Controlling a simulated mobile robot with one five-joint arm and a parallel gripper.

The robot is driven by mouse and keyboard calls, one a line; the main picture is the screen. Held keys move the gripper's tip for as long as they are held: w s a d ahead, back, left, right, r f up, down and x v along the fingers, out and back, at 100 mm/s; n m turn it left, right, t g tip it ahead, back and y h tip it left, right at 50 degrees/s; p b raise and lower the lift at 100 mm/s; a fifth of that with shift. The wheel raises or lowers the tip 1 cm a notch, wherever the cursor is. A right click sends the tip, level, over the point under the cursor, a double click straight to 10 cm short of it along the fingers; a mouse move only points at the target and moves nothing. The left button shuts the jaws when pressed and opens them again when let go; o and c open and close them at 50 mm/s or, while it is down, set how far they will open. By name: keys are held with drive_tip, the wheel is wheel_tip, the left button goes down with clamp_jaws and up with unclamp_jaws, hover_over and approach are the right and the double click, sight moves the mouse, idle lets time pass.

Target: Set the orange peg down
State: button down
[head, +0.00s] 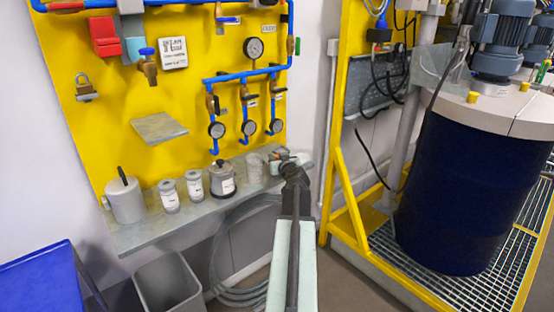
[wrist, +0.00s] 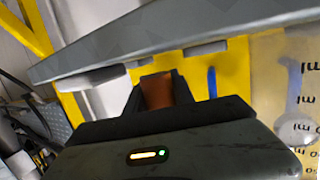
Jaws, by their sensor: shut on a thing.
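The orange peg (wrist: 157,91) shows brownish orange between the two dark fingers of my gripper (wrist: 156,88) in the wrist view. My gripper is shut on it. In the head view my gripper (head: 291,168) is at the right end of the grey wall shelf (head: 150,232). I cannot make out the peg there, as my arm hides it. The shelf's long grey edge also crosses the wrist view (wrist: 190,38), close to the fingertips. I cannot tell whether the peg touches the shelf.
A grey canister (head: 125,200), white jars (head: 169,196) and a dark-lidded pot (head: 222,179) stand on the shelf. Gauges and blue pipes (head: 245,75) are on the yellow panel above. A yellow frame (head: 345,190) and a dark blue drum (head: 465,185) stand to the right.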

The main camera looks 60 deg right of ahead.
wheel_tip(320, 180, up, 15)
drive_tip(key=p, duration=1.3)
drive_tip(key=shift+p, duration=0.35)
